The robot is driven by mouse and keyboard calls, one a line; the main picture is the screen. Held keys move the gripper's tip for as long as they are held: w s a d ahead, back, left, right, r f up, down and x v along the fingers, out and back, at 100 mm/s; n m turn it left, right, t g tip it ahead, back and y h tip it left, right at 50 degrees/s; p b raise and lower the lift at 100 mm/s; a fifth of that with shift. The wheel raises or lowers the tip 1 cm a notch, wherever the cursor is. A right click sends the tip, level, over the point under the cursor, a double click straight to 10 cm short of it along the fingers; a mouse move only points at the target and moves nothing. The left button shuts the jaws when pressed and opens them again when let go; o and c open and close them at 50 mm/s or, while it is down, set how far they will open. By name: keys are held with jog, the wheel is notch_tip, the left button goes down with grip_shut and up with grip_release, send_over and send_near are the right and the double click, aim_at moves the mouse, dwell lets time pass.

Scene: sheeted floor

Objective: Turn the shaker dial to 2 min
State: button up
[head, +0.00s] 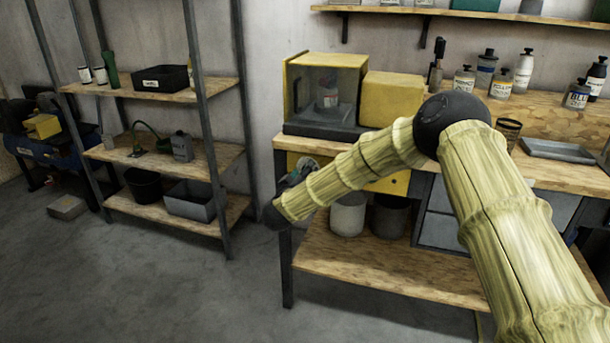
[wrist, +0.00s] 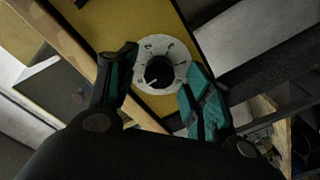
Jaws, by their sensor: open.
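The dial is a white disc (wrist: 146,47) with dark marks and a black knob (wrist: 159,73) at its middle, set on a yellow panel (wrist: 85,20) in the wrist view. The knob has a light pointer line, but its setting is too small to read. My gripper (wrist: 162,62) is open, with teal fingers on the left and right of the dial. I cannot tell whether either finger touches the knob. In the head view my gripper (head: 298,173) is at the bench's left front, before a yellow panel (head: 395,183) below the bench top. The dial is hidden there.
A yellow cabinet with a dark window (head: 327,90) and a bottle inside stands on the wooden bench (head: 480,165). Two pots (head: 347,215) stand on the lower shelf. A metal rack (head: 215,150) is on the left. Open floor (head: 180,290) lies in front.

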jog(key=c, duration=1)
jog(key=shift+m, duration=0.3)
jog(key=shift+w+m+b, duration=0.15)
jog(key=shift+m+b, duration=1.35)
jog(key=shift+m, duration=8.1)
